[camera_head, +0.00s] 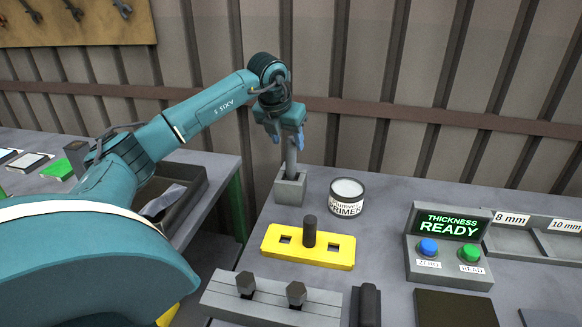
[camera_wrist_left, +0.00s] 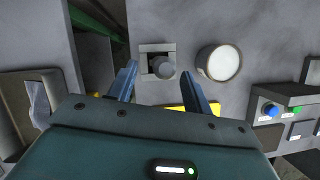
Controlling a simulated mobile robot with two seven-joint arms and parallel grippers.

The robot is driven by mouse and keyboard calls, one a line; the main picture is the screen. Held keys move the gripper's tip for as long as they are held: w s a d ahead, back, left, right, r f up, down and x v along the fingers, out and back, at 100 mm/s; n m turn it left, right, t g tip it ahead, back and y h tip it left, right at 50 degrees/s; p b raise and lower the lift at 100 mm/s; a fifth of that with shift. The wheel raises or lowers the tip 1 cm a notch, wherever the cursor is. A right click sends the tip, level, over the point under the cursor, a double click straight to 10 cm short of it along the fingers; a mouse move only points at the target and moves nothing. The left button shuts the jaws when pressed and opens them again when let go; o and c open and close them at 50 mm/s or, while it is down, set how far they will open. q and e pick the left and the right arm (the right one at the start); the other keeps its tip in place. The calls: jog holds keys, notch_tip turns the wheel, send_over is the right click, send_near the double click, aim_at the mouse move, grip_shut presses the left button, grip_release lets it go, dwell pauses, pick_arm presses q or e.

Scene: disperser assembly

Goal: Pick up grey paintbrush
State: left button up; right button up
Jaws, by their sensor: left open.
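The grey paintbrush (camera_head: 291,158) stands upright in a square grey holder (camera_head: 290,190) on the table. Its lower end is hidden inside the holder. My left gripper (camera_head: 288,137) is open, pointing down, just above and around the top of the brush in the head view. In the left wrist view, the round end of the brush (camera_wrist_left: 164,67) shows between and slightly beyond the blue fingertips of my left gripper (camera_wrist_left: 159,70). I cannot tell whether a finger touches it. My right gripper is not in view.
A primer can (camera_head: 347,197) stands close to the right of the holder. A yellow plate (camera_head: 335,250) with a dark upright peg is in front. A control box (camera_head: 450,262) reading "THICKNESS READY" is at right. A gap separates this table from the left one.

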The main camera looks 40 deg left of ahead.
aim_at(292, 150)
pick_arm(q)
jog(key=x, duration=0.3)
jog(key=p+x, duration=0.1)
jog(key=x, duration=0.1)
jog(key=shift+w+d, duration=0.2)
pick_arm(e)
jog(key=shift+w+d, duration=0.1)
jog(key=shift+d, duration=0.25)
pick_arm(q)
jog(key=shift+c, duration=0.2)
